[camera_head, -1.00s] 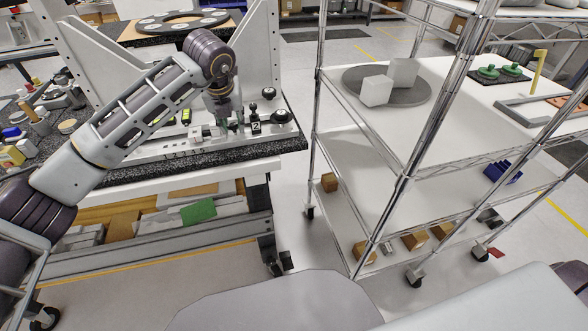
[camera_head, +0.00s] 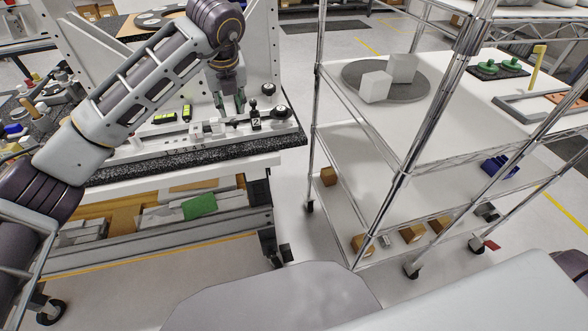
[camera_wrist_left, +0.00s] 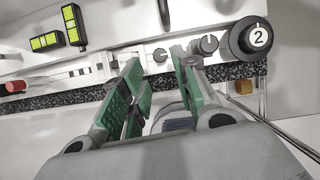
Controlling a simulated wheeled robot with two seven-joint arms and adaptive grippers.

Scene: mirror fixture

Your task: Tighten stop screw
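The white fixture on the bench carries small knobs and blocks. In the left wrist view a small grey knob (camera_wrist_left: 160,55) lies between my fingertips, apart from both as far as I can see. Two darker grey knobs (camera_wrist_left: 200,46) sit just right of the fingers. I cannot tell which of these is the stop screw. My left gripper (camera_wrist_left: 157,62) has green-padded fingers spread apart with nothing held. In the head view the left gripper (camera_head: 230,103) points down over the fixture. My right gripper is not visible.
Two black-and-yellow level-like blocks (camera_wrist_left: 58,32) lie on the fixture left of the fingers. A tall white side plate (camera_head: 262,50) stands behind the gripper. A wire shelf cart (camera_head: 385,140) with white boxes (camera_head: 376,87) stands to the right. Clear floor separates bench and cart.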

